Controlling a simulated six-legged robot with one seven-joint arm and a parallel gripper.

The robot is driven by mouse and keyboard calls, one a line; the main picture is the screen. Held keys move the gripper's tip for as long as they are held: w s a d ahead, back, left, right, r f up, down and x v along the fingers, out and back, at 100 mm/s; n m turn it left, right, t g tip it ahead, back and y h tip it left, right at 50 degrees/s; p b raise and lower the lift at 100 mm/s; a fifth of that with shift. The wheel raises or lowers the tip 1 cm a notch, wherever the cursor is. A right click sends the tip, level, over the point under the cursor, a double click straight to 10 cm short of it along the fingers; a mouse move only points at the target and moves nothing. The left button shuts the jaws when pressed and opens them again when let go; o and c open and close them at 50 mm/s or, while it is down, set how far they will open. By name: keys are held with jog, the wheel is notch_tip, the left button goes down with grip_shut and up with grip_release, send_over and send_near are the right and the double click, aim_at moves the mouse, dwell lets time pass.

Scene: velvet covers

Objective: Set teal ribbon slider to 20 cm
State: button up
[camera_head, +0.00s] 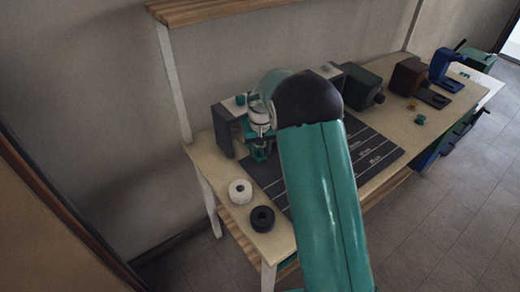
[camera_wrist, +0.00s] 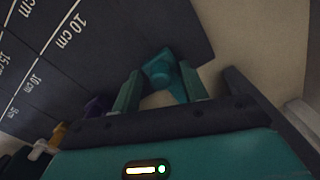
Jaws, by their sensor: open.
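The teal ribbon slider (camera_wrist: 160,66) shows in the wrist view as a small teal block with a tapering side, at the edge of the dark measuring mat (camera_wrist: 120,30). My gripper (camera_wrist: 158,82) is open, with its two teal fingers on either side of the slider's lower part. I cannot tell whether they touch it. White lines and labels such as 10 cm and 15 cm mark the mat. In the head view my gripper (camera_head: 262,150) is over the left end of the mat (camera_head: 372,152), where the slider cannot be told apart from it.
Purple (camera_wrist: 95,106), yellow (camera_wrist: 58,133) and white (camera_wrist: 38,149) pieces sit in a row at the wrist view's lower left. A white roll (camera_head: 240,191) and a black roll (camera_head: 262,218) stand near the table's front left. Machines (camera_head: 446,66) line the table's far right.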

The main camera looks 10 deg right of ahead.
jog(key=shift+w+f, duration=0.1)
jog(key=shift+f, duration=0.05)
grip_shut()
